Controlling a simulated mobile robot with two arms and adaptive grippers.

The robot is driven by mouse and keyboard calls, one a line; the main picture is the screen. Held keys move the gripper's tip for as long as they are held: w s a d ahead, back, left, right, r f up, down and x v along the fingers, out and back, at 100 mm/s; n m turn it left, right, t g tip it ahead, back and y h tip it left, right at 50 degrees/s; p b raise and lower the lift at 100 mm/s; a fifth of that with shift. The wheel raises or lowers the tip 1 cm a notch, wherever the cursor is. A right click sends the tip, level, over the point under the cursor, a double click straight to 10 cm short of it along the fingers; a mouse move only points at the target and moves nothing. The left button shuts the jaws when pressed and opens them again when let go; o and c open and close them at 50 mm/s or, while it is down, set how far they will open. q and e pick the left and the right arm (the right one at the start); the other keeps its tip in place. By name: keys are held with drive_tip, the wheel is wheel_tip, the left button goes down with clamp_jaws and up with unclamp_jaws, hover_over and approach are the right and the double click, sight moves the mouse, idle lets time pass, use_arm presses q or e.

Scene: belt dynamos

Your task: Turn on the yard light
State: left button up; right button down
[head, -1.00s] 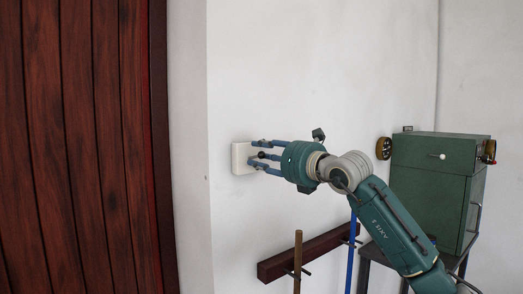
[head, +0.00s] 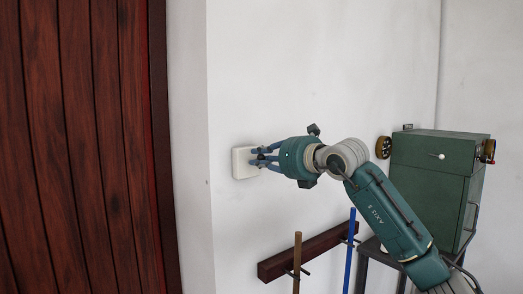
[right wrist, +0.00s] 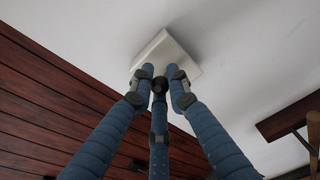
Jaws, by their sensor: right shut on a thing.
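A white square switch plate (head: 239,163) is fixed to the white wall, to the right of the wooden door. It also shows in the right wrist view (right wrist: 168,45). A small dark knob (right wrist: 160,84) sits in front of the plate, between my fingertips. My right gripper (head: 257,158) reaches in from the right with its blue fingers drawn together, shut on the knob. The fingers largely hide the knob in the head view. My left gripper is not in view. No yard light shows.
A reddish-brown plank door (head: 85,150) fills the left. Below right, a dark wooden rail (head: 325,244) on the wall carries a brown pole (head: 297,262) and a blue pole (head: 349,252). A green metal box (head: 428,180) stands on a dark stand at right.

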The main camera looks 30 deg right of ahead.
drive_tip(key=shift+r, duration=0.1)
drive_tip(key=c, duration=1.7)
unclamp_jaws()
drive_tip(key=shift+o, duration=0.2)
drive_tip(key=s+d+r, duration=0.1)
drive_tip(key=s+r, duration=0.1)
drive_tip(key=s, duration=1)
drive_tip(key=shift+w+d+f, duration=0.1)
drive_tip(key=shift+w, duration=0.05)
